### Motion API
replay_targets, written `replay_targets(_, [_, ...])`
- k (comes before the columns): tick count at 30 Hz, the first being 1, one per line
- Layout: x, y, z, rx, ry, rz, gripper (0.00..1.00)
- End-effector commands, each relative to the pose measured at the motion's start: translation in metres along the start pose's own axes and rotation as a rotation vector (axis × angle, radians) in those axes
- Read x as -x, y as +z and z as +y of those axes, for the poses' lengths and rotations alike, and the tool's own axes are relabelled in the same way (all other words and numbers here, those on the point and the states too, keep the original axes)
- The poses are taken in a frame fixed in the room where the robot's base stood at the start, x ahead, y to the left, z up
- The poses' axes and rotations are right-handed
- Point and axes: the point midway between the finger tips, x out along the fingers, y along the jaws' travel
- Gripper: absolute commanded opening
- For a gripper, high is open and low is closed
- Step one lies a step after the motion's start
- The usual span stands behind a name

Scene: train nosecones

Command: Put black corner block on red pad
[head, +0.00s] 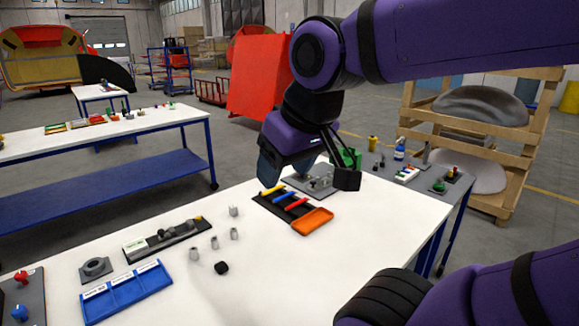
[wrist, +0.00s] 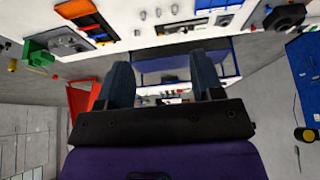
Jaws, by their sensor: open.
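A small black block (head: 221,267), the likely corner block, lies on the white table near the front middle, in front of several small grey cylinders. I cannot make it out in the wrist view. A black rack (head: 270,205) holds yellow, blue and red strips; the red strip (head: 296,204) is beside an orange-red tray (head: 312,221). Which of these is the red pad, I cannot tell. My gripper (head: 308,174) is raised behind the rack, far from the black block. Its fingers are apart and empty, as the wrist view also shows (wrist: 165,78).
A blue tray (head: 125,293), a grey ring fixture (head: 95,268) and a black fixture (head: 165,238) stand on the left of the table. Grey cylinders (head: 234,233) stand mid-table. A metal plate fixture (head: 318,181) and a green part (head: 351,157) are at the back.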

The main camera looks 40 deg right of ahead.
Motion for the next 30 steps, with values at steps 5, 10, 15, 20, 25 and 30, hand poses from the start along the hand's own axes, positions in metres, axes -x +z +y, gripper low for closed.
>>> replay_targets(5, [0.005, 0.008, 0.000, 0.000, -0.003, 0.011, 0.66])
replay_targets(10, [0.000, 0.002, 0.000, 0.000, -0.002, 0.000, 0.66])
replay_targets(15, [-0.018, -0.023, 0.000, 0.000, -0.002, -0.041, 0.66])
replay_targets(20, [-0.046, -0.051, 0.001, 0.001, -0.002, -0.087, 0.66])
replay_targets(25, [-0.080, -0.079, 0.002, 0.001, -0.001, -0.135, 0.66])
replay_targets(30, [-0.120, -0.101, 0.002, 0.001, -0.001, -0.185, 0.66])
